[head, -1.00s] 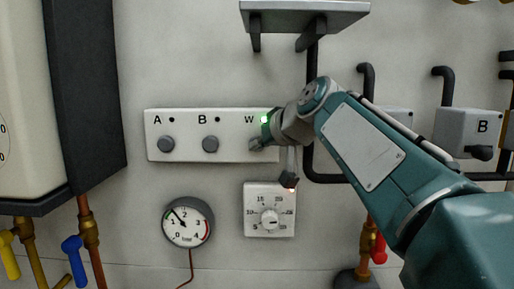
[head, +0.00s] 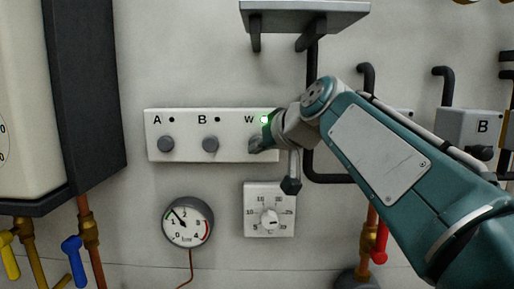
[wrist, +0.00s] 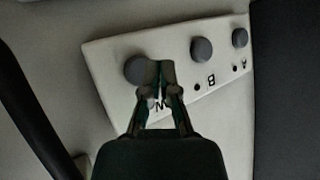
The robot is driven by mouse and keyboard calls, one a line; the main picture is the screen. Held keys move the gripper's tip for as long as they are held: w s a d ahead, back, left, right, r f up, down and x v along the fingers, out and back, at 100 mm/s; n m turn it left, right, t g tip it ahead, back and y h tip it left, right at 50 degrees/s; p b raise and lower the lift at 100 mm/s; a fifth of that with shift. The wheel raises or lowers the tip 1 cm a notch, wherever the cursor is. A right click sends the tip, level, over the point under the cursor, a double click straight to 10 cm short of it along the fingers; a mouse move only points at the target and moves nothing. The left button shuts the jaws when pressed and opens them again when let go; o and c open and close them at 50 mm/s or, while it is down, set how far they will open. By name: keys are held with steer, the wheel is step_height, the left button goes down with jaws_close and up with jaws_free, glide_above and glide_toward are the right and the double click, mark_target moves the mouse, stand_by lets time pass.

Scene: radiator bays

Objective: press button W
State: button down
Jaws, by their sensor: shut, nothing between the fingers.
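A white panel (head: 188,121) on the wall carries grey round buttons marked A (head: 166,144), B (head: 210,144) and W (head: 254,145). The lamp (head: 264,119) beside the letter W is lit green; the lamps by A and B are dark. My gripper (head: 263,143) is shut and empty at the panel's right end, over button W's right side. In the wrist view the fingertips (wrist: 160,71) overlap the right edge of button W (wrist: 135,69) and hide part of it. Whether they touch it, I cannot tell.
Below the panel are a pressure gauge (head: 187,222) and a white thermostat dial (head: 269,220), its upper right corner behind my wrist. A grey shelf (head: 304,14) juts out above. A black pipe (head: 312,85) runs close behind my arm. A dark-sided boiler (head: 88,90) stands left.

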steer(key=s, duration=0.4)
steer(key=shift+a, duration=0.1)
steer(key=s+d+f+m+g+h, duration=0.1)
steer(key=s+d+f+h, duration=0.1)
steer(key=s+d+f, duration=0.2)
steer(key=s+d+f+m+g+h, duration=0.1)
steer(key=s+d+f, duration=0.4)
steer(key=s+f, duration=0.6)
steer(key=s+d+f+m+g+h, duration=0.2)
steer(key=s+d+f+h, duration=0.2)
steer(key=f, duration=1.1)
steer(key=s+d, duration=0.1)
steer(key=s, duration=0.2)
steer(key=shift+s+d+f, duration=0.2)
steer(key=shift+f, duration=0.1)
steer(key=c, duration=1.3)
jaws_free()
steer(key=shift+c, duration=0.2)
